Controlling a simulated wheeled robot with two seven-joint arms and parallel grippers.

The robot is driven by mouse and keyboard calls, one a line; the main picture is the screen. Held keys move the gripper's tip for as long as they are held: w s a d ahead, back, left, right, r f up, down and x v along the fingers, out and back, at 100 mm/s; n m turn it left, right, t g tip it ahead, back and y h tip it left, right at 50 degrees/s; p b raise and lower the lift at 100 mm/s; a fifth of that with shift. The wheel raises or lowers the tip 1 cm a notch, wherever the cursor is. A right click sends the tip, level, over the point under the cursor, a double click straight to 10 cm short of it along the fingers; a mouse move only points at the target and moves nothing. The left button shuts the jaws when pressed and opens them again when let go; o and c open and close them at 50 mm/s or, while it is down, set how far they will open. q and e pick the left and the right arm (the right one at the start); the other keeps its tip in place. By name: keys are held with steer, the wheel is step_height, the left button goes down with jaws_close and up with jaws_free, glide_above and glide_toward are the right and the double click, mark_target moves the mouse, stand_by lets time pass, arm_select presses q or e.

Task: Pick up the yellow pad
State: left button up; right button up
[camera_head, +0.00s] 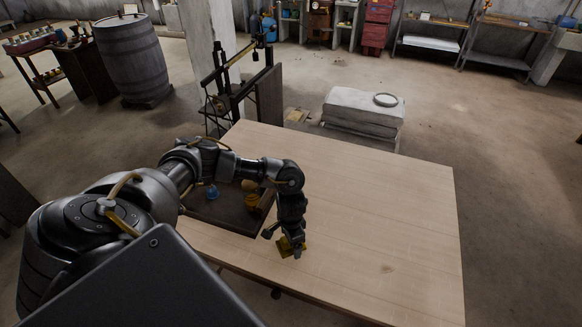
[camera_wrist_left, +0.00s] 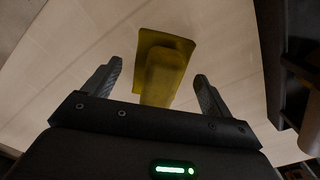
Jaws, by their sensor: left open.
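The yellow pad (camera_head: 284,246) lies near the front edge of the wooden table, partly hidden under my left gripper (camera_head: 291,243) in the head view. In the left wrist view the yellow pad (camera_wrist_left: 167,62) is a flat yellow piece with a raised block-like part. It appears between and beyond the fingertips of my left gripper (camera_wrist_left: 158,73). The fingers are apart, with one on each side of the pad and a visible gap to it. I cannot tell whether they touch it from above. My right gripper is not in view.
A dark tray (camera_head: 222,218) with a blue item (camera_head: 212,192) and yellowish items (camera_head: 251,200) sits left of the gripper, partly behind my arm. The wooden table (camera_head: 390,210) is clear to the right. A dark beam-scale frame (camera_head: 232,92) stands beyond the table's far left corner.

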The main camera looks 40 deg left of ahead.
arm_select(q)
steer(key=shift+f, duration=0.25)
steer(key=c, duration=1.2)
steer(key=shift+r, duration=0.55)
steer(key=r, duration=0.2)
steer(key=shift+d+r, duration=0.25)
steer(key=shift+r, duration=0.1)
steer(key=s+d+r+p, duration=0.3)
steer(key=s+d+r, duration=0.5)
steer(key=d, duration=0.3)
steer(key=shift+r, duration=0.65)
